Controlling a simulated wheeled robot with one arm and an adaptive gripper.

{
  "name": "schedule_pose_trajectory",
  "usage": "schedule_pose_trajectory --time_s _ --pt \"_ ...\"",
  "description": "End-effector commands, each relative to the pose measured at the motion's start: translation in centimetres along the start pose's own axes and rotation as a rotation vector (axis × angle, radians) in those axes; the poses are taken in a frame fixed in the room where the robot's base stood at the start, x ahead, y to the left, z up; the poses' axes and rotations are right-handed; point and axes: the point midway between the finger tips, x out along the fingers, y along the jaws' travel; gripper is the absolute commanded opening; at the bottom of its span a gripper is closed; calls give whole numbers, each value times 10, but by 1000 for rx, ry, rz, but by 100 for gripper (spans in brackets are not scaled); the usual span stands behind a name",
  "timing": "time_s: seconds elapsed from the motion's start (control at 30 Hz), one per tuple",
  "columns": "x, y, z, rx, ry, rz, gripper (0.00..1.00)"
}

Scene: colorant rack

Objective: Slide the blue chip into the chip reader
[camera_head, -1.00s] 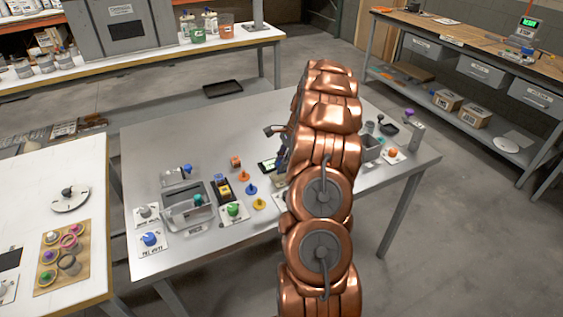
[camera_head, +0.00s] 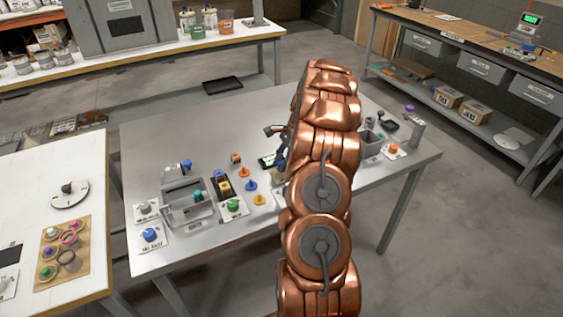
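I cannot tell for sure which thing is the blue chip. A small blue piece (camera_head: 251,185) stands on the grey table, between an orange one and a yellow one. A dark holder (camera_head: 228,196) left of it has small coloured blocks in it. A small device with a lit green screen (camera_head: 267,160), perhaps the chip reader, sits near the table's middle, partly behind my arm. Part of my dark gripper (camera_head: 281,157) shows beside this device, at the left edge of my copper arm. Its fingertips are mostly hidden, so whether it holds anything does not show.
A grey open bin (camera_head: 174,215) and a blue knob (camera_head: 150,235) are on the table's left. A green knob (camera_head: 233,205) is in front of the holder. An orange knob (camera_head: 393,148) and a grey post (camera_head: 416,134) stand at the right. The table's back left is clear.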

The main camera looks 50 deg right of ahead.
Motion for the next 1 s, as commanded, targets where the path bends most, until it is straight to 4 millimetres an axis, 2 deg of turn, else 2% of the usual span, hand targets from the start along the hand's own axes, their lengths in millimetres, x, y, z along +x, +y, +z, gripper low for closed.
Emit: schedule_pose_trajectory --time_s 0.33,0.47,1.0 --pt "0 0 0 0 0 0 46" --pt "-7 -1 0 0 1 -3 46" --pt "-93 -1 0 0 3 -6 46"
